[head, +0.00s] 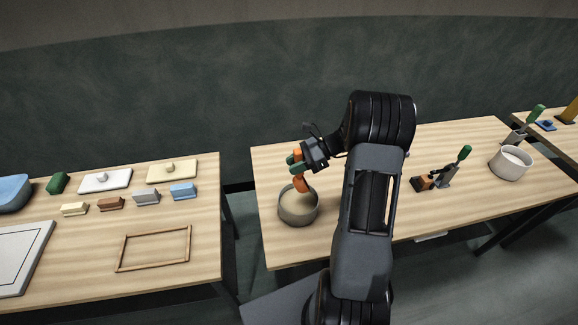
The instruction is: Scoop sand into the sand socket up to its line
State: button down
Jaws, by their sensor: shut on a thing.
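My gripper (296,163) is above a grey round bowl (284,212) on the middle table. Pale sand (299,208) lies in the bowl. I cannot pick out a sand socket or its line in this view.
A white pot (511,174) and a green-handled tool (463,154) in a dark holder stand right of my arm. An orange-brown and black item (422,184) is beside the holder. The left table holds small blocks, lidded slabs and a wooden frame (154,267). A gap separates the tables.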

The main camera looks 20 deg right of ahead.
aim_at(302, 183)
jog(key=d+f+y+b, duration=0.2)
jog(key=f, duration=0.1)
jog(key=d+f+y+b, duration=0.1)
jog(key=shift+s+f+t+b, duration=0.3)
jog(key=shift+f, duration=0.1)
jog(key=shift+f+b, duration=2.05)
jog(key=shift+f, duration=1.3)
jog(key=shift+w+a+r+p, duration=0.1)
jog(key=shift+r+p, duration=0.5)
jog(key=shift+p, duration=0.15)
jog(key=w+a+r+g+h+p, duration=0.1)
jog(key=a+g+h+p, duration=0.1)
jog(key=a+h+p, duration=0.7)
jog(key=shift+w+a+g+h, duration=0.3)
jog(key=shift+a+h, duration=0.55)
jog(key=shift+h, duration=2.55)
